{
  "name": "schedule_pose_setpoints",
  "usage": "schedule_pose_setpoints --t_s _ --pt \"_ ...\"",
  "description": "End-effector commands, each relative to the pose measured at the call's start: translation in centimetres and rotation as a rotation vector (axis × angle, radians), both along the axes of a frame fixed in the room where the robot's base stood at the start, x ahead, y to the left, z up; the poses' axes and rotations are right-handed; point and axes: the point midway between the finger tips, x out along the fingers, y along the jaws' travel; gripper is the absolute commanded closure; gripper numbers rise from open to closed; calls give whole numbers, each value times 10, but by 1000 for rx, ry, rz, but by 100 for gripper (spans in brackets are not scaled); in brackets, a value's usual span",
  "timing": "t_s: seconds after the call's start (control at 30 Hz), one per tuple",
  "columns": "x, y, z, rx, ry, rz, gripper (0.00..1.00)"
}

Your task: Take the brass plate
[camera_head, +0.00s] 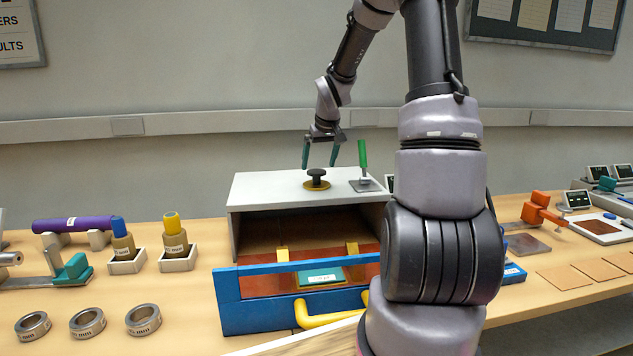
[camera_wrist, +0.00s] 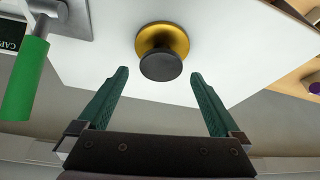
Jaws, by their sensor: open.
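The brass plate (camera_head: 316,186) is a round gold disc with a black knob on top, lying on the white top of the box in the head view. In the wrist view the brass plate (camera_wrist: 163,34) shows at upper middle, its black knob (camera_wrist: 161,67) toward me. My gripper (camera_head: 320,166) is above the box top near the knob, fingers pointing down. In the wrist view my gripper (camera_wrist: 159,72) has its green fingers spread wide and empty, with the knob just beyond the line between their tips. I see no contact with the knob.
A green-handled tool (camera_head: 363,164) stands on the box top (camera_head: 262,189) just right of the plate. The box has an open front with a blue frame (camera_head: 262,316) and yellow handle (camera_head: 330,314). My arm hides part of the bench.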

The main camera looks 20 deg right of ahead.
Motion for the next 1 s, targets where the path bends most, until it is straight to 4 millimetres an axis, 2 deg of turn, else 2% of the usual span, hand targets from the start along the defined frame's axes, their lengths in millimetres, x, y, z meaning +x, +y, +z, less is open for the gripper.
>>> schedule_pose_setpoints --t_s 0.1,0.27,0.57,0.67,0.7,0.83,1.0 --pt "7 2 -18 2 4 1 0" --pt "16 2 -37 2 3 1 0" --pt "19 2 -42 0 0 -1 0" --pt "19 2 -42 0 0 -1 34" --pt "19 2 -42 0 0 -1 50" --pt "19 2 -42 0 0 -1 99" --pt "19 2 -41 0 -1 -1 100"
